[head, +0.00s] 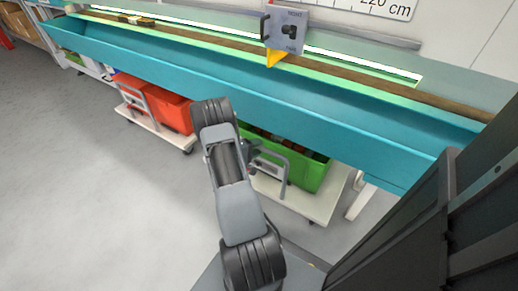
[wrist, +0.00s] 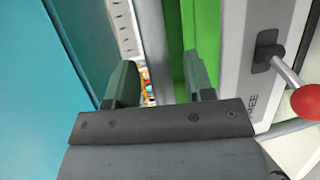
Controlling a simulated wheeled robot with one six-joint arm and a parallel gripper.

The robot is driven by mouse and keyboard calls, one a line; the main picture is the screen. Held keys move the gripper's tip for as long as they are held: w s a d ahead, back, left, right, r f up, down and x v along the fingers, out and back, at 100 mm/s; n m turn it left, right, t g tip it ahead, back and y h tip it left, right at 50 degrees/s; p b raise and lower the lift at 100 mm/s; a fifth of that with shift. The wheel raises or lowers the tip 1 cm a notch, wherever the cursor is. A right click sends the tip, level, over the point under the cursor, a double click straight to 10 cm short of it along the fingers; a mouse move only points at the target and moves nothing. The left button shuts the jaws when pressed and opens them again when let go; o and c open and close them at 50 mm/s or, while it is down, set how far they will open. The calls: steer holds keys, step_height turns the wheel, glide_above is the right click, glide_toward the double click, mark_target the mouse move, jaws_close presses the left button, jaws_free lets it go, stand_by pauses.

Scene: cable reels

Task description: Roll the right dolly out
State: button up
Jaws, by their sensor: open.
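The right dolly (head: 320,208) stands under the teal bench, a pale platform carrying a green crate (head: 312,178) and a grey tube handle (head: 284,165) at its front. My arm reaches over it in the head view and hides part of the handle and crate; the fingers are not clear there. In the wrist view my gripper (wrist: 160,78) is open, its two fingers apart, with a grey bar (wrist: 154,45) running between them, seemingly the handle. I cannot tell whether a finger touches it. The green crate (wrist: 206,30) shows just right of the bar.
In the wrist view a pale panel marked "FREE" has a lever with a red knob (wrist: 308,101) at right. The teal bench (head: 330,125) overhangs the dollies. A left dolly (head: 150,122) carries a red crate (head: 172,110). The grey floor (head: 90,200) at front left is clear.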

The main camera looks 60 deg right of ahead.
steer(key=shift+s+d+f, duration=0.1)
steer(key=shift+s+d, duration=0.15)
steer(key=shift+d, duration=0.3)
jaws_close()
